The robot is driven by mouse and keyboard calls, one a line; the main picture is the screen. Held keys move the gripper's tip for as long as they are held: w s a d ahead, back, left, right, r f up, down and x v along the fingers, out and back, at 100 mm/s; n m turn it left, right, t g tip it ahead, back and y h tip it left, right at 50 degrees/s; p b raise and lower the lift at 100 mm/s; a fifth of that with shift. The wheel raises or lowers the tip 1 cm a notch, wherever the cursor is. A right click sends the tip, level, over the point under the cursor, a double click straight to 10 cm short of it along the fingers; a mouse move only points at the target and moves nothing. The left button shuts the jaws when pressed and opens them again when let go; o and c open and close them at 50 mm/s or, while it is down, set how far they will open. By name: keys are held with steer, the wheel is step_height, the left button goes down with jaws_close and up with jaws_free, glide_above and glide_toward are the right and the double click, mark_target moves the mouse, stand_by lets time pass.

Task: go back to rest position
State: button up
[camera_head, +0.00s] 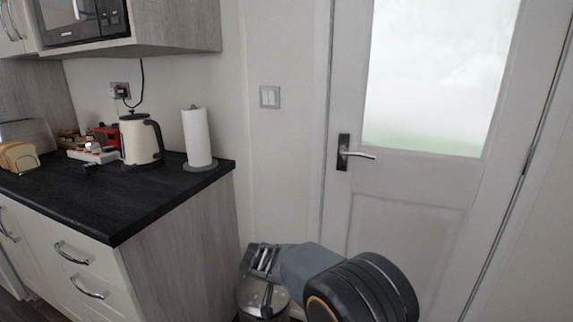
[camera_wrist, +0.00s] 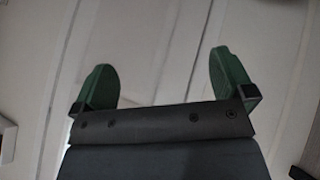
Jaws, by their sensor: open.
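My gripper (camera_head: 262,262) shows at the bottom middle of the head view, at the end of my grey and black arm. It is to the right of the counter's end panel and in front of the door. In the wrist view my gripper (camera_wrist: 160,85) has its two green fingers wide apart. Nothing is between them. Behind them is only a blurred pale surface with seams.
A bin (camera_head: 258,298) stands below my gripper, partly hidden. The dark counter (camera_head: 95,215) at left holds a kettle (camera_head: 138,140), a paper towel roll (camera_head: 197,137) and bread (camera_head: 18,157). A white door (camera_head: 405,230) with a handle (camera_head: 352,154) is at right.

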steer(key=s+d+r+n+y+p, duration=0.1)
steer(key=s+d+r+p, duration=0.3)
steer(key=r, duration=0.5)
steer(key=s+d+r+n+y+p, duration=0.1)
steer(key=s+d+r+y+p, duration=0.2)
steer(key=s+d+r+p, duration=0.2)
steer(key=s+d+r+n+g+y+p, duration=0.1)
steer(key=s+d+r+p, duration=0.3)
steer(key=s+r+p, duration=0.5)
steer(key=s+r+y, duration=0.1)
steer(key=s+r, duration=0.3)
steer(key=r, duration=0.1)
steer(key=shift+d+r+n+y, duration=0.3)
steer(key=shift+d+r+n, duration=0.1)
